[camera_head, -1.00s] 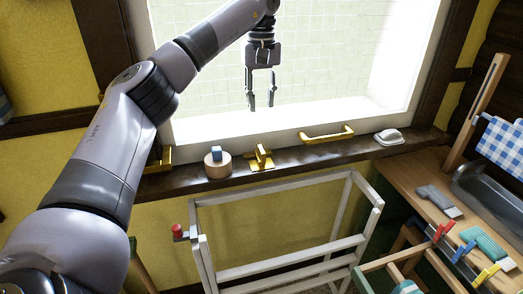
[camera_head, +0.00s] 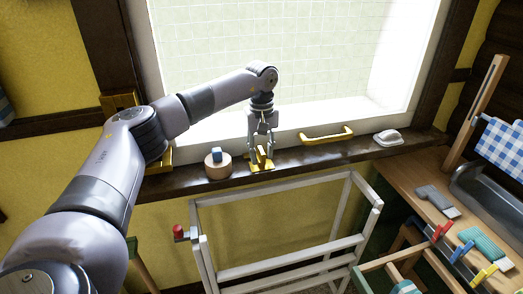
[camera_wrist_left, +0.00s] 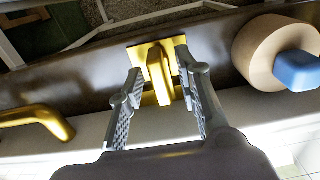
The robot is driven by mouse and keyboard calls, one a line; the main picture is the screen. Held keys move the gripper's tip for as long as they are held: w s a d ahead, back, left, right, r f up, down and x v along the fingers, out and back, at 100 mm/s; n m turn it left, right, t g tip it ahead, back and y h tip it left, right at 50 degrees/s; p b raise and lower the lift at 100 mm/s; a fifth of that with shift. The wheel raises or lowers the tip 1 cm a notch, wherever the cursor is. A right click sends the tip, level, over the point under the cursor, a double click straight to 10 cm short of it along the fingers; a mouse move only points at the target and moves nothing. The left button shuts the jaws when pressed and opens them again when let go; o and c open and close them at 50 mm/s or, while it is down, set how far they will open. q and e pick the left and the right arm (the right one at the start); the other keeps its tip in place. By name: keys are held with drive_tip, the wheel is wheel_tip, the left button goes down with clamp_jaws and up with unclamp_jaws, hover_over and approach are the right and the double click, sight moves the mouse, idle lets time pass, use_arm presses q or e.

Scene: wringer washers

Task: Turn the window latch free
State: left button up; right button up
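The gold window latch (camera_head: 262,163) sits on its square plate on the dark sill below the bright window. It also shows in the left wrist view (camera_wrist_left: 160,78), its raised handle pointing toward my gripper. My left gripper (camera_head: 260,150) is lowered over the latch from above. In the left wrist view its two fingers (camera_wrist_left: 160,90) are apart, one on each side of the latch handle; the right finger is close to it, and I cannot tell whether it touches. My right gripper is in neither view.
A wooden disc with a blue block (camera_head: 217,166) stands just left of the latch. A gold pull handle (camera_head: 327,136) and a white object (camera_head: 389,137) lie to the right along the sill (camera_head: 310,156). A white frame rack (camera_head: 280,265) stands below.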

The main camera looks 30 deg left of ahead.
use_arm(q)
drive_tip(key=shift+c, duration=0.3)
clamp_jaws()
idle(0.3)
